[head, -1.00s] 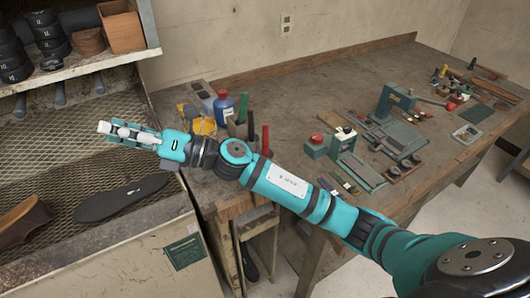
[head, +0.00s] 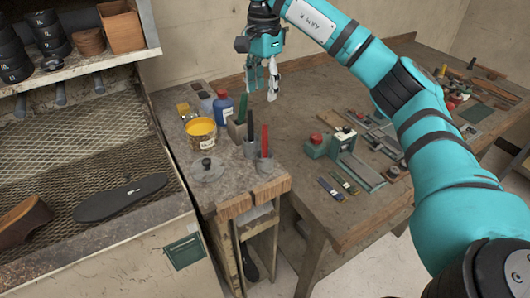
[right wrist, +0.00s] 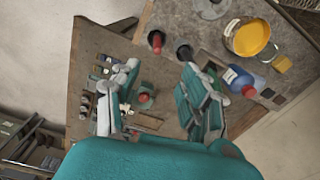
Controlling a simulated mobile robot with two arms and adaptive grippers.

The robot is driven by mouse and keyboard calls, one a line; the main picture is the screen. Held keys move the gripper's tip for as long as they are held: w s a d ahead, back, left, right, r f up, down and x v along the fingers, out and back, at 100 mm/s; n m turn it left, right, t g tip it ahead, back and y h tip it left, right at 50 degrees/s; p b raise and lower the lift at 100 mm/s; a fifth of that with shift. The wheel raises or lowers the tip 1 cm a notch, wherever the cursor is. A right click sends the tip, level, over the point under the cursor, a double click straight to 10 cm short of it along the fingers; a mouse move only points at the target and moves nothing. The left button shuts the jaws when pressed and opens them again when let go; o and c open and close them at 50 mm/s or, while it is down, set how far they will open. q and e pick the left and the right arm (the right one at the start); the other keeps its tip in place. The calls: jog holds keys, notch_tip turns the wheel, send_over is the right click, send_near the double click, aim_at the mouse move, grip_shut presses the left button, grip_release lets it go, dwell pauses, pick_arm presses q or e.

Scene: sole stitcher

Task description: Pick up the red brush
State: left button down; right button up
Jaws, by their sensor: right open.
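The red brush (head: 265,141) stands upright, its red handle up, in a grey cup (head: 265,166) at the front right of the narrow bench. Its lower end is hidden in the cup. Its red top also shows in the right wrist view (right wrist: 156,41). My right gripper (head: 262,92) hangs above the benches, pointing down, open and empty. In the head view it appears above and apart from the brush. In the right wrist view, the brush lies beyond the open fingers (right wrist: 163,98). My left gripper is not in view.
A second cup (head: 250,150) with a dark-handled tool stands close beside. A yellow glue pot (head: 201,133), a lid (head: 207,170) and a blue bottle (head: 223,108) are to the left. A green and grey device (head: 343,145) stands to the right on the larger bench.

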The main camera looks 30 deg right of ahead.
notch_tip(320, 180, down, 10)
jog(key=p, duration=0.2)
jog(key=shift+w+f+p, duration=0.15)
jog(key=shift+f+p, duration=0.05)
jog(key=shift+p, duration=0.1)
jog(key=p, duration=0.3)
send_over(265, 156)
jog(key=f, duration=0.4)
jog(key=shift+w+d+f, duration=0.2)
jog(key=shift+w+f, duration=0.1)
jog(key=shift+f, duration=0.45)
jog(key=shift+c, duration=0.3)
grip_shut()
